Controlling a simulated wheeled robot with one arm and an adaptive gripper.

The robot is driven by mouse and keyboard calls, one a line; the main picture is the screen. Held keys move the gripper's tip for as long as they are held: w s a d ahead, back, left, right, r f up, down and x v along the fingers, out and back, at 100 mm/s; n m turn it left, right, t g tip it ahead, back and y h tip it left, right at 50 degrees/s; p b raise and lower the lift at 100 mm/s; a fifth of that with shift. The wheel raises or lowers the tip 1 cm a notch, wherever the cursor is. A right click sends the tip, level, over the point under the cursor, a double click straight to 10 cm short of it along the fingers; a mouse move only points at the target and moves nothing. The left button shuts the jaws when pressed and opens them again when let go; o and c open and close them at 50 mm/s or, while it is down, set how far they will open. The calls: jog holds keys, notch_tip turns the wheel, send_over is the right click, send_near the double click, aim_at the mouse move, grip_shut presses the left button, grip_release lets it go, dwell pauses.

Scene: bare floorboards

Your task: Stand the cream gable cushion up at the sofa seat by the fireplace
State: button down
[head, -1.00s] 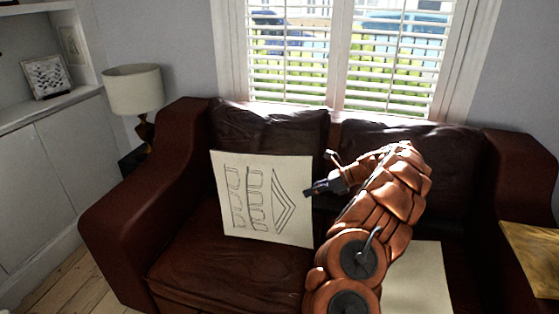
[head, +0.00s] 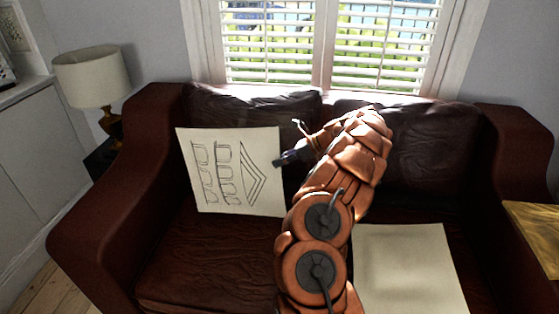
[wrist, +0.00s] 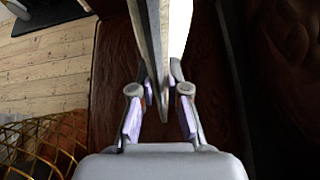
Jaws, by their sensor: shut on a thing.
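The cream gable cushion (head: 222,188) bears a dark line drawing of arches and a gable. It is upright over the left sofa seat (head: 190,255), in front of the left back cushion, with the drawn gable pointing right. My gripper (head: 279,160) is shut on its right edge. In the wrist view, the cushion (wrist: 178,30) shows edge-on between the fingers of my gripper (wrist: 158,92). I cannot tell whether its lower edge rests on the seat. The fireplace is not clearly in view.
A plain cream cushion (head: 410,265) lies flat on the right seat. A lamp (head: 93,78) stands beyond the left sofa arm (head: 110,190). A wooden surface (head: 537,228) is at the right. The wrist view shows a wire basket (wrist: 40,145) on the floorboards.

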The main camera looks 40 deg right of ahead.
jog(key=w+d+f+b, duration=0.2)
jog(key=f, duration=0.3)
jog(key=w+d+f+b, duration=0.2)
jog(key=d+f, duration=0.1)
jog(key=f, duration=0.2)
jog(key=shift+w, duration=0.3)
dwell(0.4)
jog(key=c, duration=1.1)
grip_release()
jog(key=shift+d, duration=0.1)
jog(key=v, duration=1.2)
